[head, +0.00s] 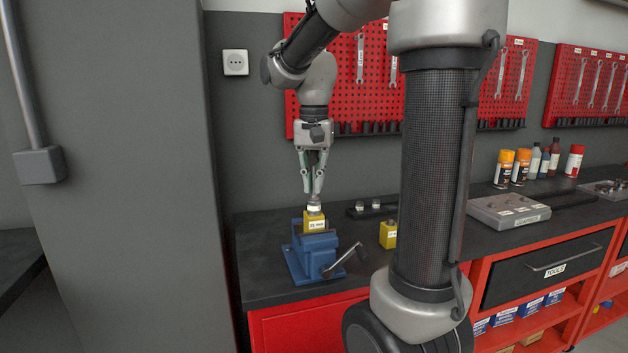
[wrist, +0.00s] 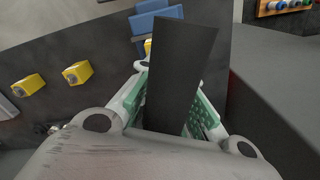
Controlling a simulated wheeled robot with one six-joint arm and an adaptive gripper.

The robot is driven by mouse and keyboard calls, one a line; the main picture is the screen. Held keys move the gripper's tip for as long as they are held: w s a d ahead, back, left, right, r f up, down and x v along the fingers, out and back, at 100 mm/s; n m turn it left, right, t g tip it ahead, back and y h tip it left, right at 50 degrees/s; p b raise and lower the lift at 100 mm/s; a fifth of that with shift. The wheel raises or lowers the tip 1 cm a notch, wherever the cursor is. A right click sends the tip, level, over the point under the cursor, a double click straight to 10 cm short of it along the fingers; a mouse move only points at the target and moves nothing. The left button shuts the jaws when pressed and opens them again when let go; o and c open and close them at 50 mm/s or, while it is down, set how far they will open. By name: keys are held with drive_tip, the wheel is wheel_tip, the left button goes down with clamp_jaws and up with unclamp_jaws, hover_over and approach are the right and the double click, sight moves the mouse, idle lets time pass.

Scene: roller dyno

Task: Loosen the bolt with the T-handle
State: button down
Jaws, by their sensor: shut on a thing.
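My gripper (head: 313,192) points straight down over a yellow block (head: 314,224) clamped in a blue vise (head: 312,252). In the wrist view a dark flat bar (wrist: 180,75), which looks like the T-handle, stands between my green finger pads (wrist: 178,108); my fingers are shut on it. In the head view a small pale piece (head: 314,208) shows between my fingertips and the block's top. I cannot tell whether it is the bolt or the tool's lower end. In the wrist view the bar and fingers hide most of the clamped block.
A second yellow block (head: 388,236) stands right of the vise. The vise's lever (head: 343,262) sticks out at the front right. A dark rack (head: 370,210) with small parts lies behind. A grey tray (head: 508,211), spray cans (head: 512,166) and a red pegboard (head: 375,75) are further right and behind.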

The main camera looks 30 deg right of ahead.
sight(314, 153)
drive_tip(key=shift+n, duration=1.4)
drive_tip(key=n, duration=0.2)
drive_tip(key=shift+n, duration=0.4)
drive_tip(key=shift+m, duration=0.6)
drive_tip(key=shift+r, duration=1)
drive_tip(key=shift+r, duration=2.15)
